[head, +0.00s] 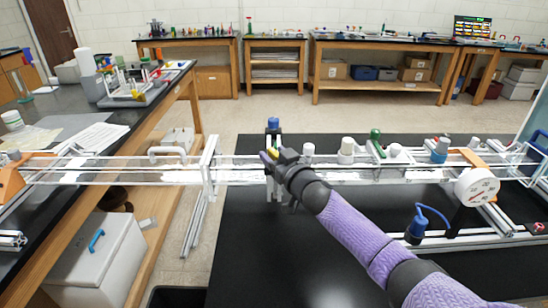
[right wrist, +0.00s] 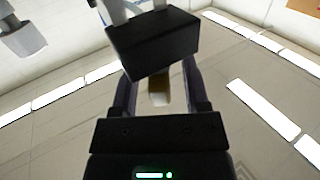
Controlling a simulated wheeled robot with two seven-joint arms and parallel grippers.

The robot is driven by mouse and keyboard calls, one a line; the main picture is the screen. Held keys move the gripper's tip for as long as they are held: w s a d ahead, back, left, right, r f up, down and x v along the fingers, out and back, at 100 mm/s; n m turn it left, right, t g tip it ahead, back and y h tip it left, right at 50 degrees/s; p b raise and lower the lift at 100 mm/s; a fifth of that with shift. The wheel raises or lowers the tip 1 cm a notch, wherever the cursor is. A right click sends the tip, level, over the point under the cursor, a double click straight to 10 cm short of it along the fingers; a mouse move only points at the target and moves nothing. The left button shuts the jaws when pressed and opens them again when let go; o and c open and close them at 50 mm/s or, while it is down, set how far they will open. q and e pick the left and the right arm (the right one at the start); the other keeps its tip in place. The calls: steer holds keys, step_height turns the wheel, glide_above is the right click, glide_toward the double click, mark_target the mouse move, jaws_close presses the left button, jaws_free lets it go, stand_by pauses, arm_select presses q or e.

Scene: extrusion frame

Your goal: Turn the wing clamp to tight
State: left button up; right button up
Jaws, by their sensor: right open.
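My right gripper (head: 270,160) reaches in from the lower right to the extrusion frame's rail, just below a blue-capped part (head: 273,124). The right wrist view shows its two dark fingers (right wrist: 160,92) apart. A black block (right wrist: 155,45) is at the finger ends, and a small white and tan piece (right wrist: 158,92) shows in the gap. I cannot tell whether the fingers touch either. I cannot make out the wing clamp for certain; the gripper hides part of the rail in the head view. My left gripper is not in view.
The extrusion frame (head: 120,177) spans the dark benches. A round dial gauge (head: 477,187), a blue part with a hose (head: 417,228) and several capped fittings stand to the right. A grey box (head: 95,262) is at lower left. The black bench top (head: 270,262) below the gripper is clear.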

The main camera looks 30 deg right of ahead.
steer(key=shift+w, duration=0.2)
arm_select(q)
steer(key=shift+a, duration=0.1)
arm_select(e)
steer(key=shift+c, duration=0.6)
jaws_close()
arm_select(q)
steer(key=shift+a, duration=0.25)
